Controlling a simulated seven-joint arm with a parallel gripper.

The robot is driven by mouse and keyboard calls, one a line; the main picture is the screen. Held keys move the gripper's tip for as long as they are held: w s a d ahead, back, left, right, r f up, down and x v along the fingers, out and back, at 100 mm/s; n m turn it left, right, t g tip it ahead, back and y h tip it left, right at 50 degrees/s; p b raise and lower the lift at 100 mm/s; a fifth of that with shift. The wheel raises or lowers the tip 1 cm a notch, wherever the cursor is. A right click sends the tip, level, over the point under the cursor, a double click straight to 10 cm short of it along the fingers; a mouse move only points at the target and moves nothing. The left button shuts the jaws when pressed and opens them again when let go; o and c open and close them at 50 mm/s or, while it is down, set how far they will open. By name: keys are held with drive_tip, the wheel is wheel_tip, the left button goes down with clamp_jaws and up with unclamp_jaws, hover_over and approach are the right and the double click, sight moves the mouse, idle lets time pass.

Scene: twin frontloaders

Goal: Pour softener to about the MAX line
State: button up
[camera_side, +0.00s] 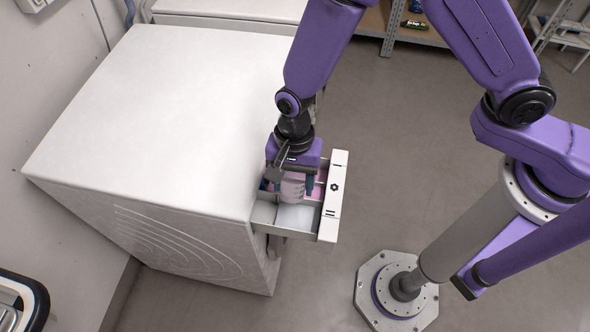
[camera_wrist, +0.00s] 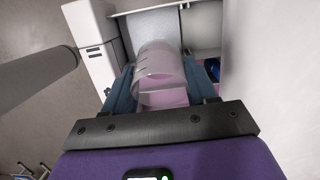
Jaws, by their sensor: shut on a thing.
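The detergent drawer (camera_side: 327,228) is pulled out of the front of the near white machine. My gripper (camera_side: 290,183) is low over the drawer, its two blue fingers shut on a clear cup (camera_side: 294,190) with dark marks on its side. In the wrist view the cup (camera_wrist: 158,62) lies between the fingers (camera_wrist: 162,88), with pink liquid showing in or through it. The cup looks tilted; whether liquid is flowing is unclear. Pink also shows in the drawer beside the cup. The front compartment (camera_side: 264,212) holds white material. The MAX line cannot be made out.
The near machine's flat white top (camera_side: 160,110) rises close beside my gripper. The drawer's white front panel (camera_wrist: 92,45) stands close on the other side. A second white machine (camera_side: 230,12) is behind. The floor (camera_side: 400,150) to the right of the drawer is clear.

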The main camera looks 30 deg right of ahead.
drive_tip(key=shift+f, duration=0.2)
drive_tip(key=shift+w+d+r+t+h, duration=0.1)
drive_tip(key=shift+r+t+h, duration=0.8)
drive_tip(key=shift+r, duration=0.3)
drive_tip(key=shift+r+t+h, duration=0.8)
drive_tip(key=shift+r+t, duration=0.1)
drive_tip(key=shift+r, duration=0.25)
drive_tip(key=w+d+r+n, duration=0.2)
drive_tip(key=w+d+r, duration=0.1)
drive_tip(key=w+d, duration=0.3)
drive_tip(key=w+d+r+n, duration=0.2)
drive_tip(key=w+d+r, duration=0.15)
drive_tip(key=d, duration=0.55)
drive_tip(key=w+d+r+n+y, duration=0.1)
drive_tip(key=d+r+n, duration=0.1)
drive_tip(key=d, duration=0.7)
drive_tip(key=w+d+r+n+t+y, duration=0.1)
drive_tip(key=d+r+n, duration=0.1)
drive_tip(key=d, duration=0.6)
drive_tip(key=shift+w+d+n, duration=0.15)
drive_tip(key=shift+d+n, duration=0.25)
drive_tip(key=shift+r, duration=0.1)
